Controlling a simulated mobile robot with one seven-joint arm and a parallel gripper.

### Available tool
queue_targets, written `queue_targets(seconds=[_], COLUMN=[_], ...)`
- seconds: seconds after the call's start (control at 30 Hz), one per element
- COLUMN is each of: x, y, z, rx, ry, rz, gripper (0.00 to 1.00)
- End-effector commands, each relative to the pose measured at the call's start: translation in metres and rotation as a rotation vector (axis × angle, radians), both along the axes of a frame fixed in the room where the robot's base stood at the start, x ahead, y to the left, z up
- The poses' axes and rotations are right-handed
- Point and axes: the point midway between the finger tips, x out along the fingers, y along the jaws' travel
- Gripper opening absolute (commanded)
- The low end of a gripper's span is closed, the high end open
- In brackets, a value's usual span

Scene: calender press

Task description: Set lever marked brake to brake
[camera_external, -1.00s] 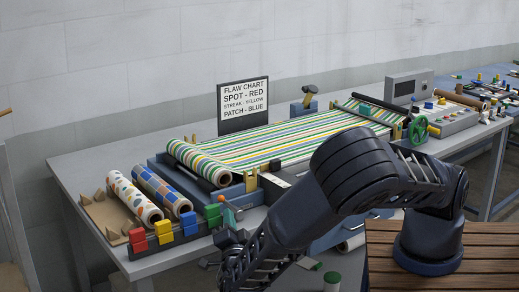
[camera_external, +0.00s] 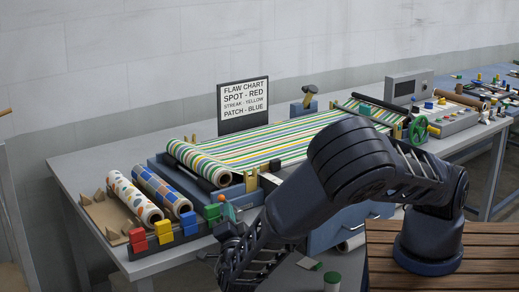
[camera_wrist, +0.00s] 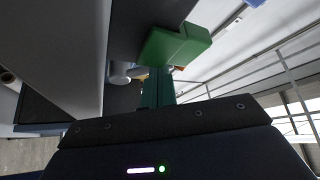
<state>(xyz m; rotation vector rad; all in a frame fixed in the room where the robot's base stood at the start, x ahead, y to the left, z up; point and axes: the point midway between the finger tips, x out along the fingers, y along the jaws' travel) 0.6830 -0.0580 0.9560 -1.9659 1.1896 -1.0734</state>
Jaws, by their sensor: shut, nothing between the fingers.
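No brake marking is legible in either view. A small lever with a red knob (camera_external: 221,198) stands at the press's near left corner, beside the green block (camera_external: 212,211). Its lower part is hidden behind my gripper. My gripper (camera_external: 228,210) is shut and empty, its teal fingers pointing up close to the knob; I cannot tell whether they touch it. In the wrist view the shut fingers (camera_wrist: 158,86) rise from the dark gripper body. The green block (camera_wrist: 175,45) is just beyond them, with a bit of red showing below it and a grey cylindrical part (camera_wrist: 121,72) to the left.
Yellow (camera_external: 164,232), blue (camera_external: 188,223) and red (camera_external: 138,241) blocks stand in a row left of my gripper. Patterned rolls (camera_external: 133,198) lie behind them. The striped sheet (camera_external: 280,145) covers the press. A green handwheel (camera_external: 418,130) is at the right.

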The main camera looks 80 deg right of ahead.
Motion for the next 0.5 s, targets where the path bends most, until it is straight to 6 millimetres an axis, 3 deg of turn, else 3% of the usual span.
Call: queue_targets(seconds=[0.5], x=[-0.005], y=[-0.006], z=[0.011], rx=[0.143], ry=[-0.141], rz=[-0.002], gripper=[0.00])
